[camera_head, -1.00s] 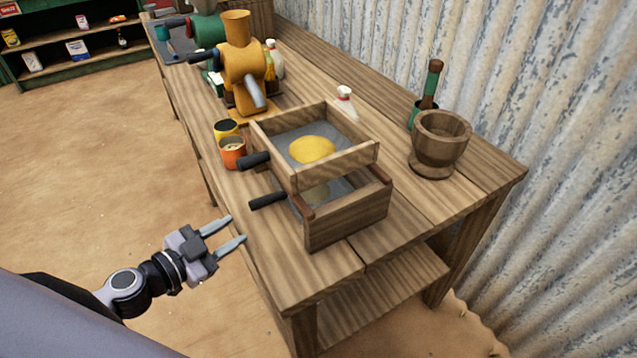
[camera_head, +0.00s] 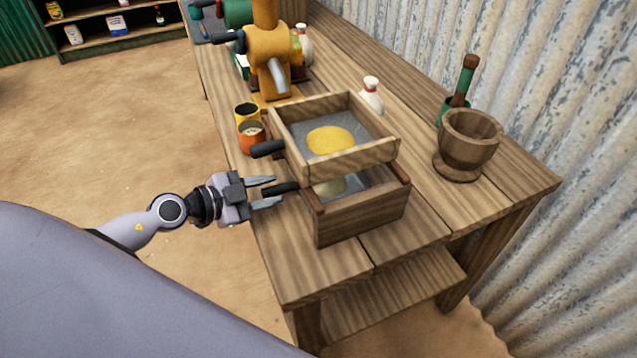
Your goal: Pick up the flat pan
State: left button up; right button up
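A wooden sieve box (camera_head: 345,162) with yellow meal (camera_head: 331,140) on its grey mesh sits on a lower wooden box (camera_head: 360,215). Under it, a grey flat pan (camera_head: 365,180) shows in part, with pale powder in it and a black handle (camera_head: 283,188) sticking out left. The sieve above hides much of the pan. My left gripper (camera_head: 268,191) is open at the table's left edge, its two fingers on either side of the outer end of that handle. I cannot tell whether they touch it. My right gripper is not in view.
The sieve's own black handle (camera_head: 267,149) juts out just above my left gripper. An orange cup (camera_head: 251,138) and a yellow cup (camera_head: 246,114) stand behind it. A yellow mill (camera_head: 270,55), a white bottle (camera_head: 371,95) and a wooden mortar (camera_head: 467,142) stand farther off.

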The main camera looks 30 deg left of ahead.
aim_at(277, 188)
pick_arm(q)
jog(key=shift+x, duration=1.8)
jog(key=shift+d, duration=0.1)
grip_shut()
jog(key=shift+r, duration=0.15)
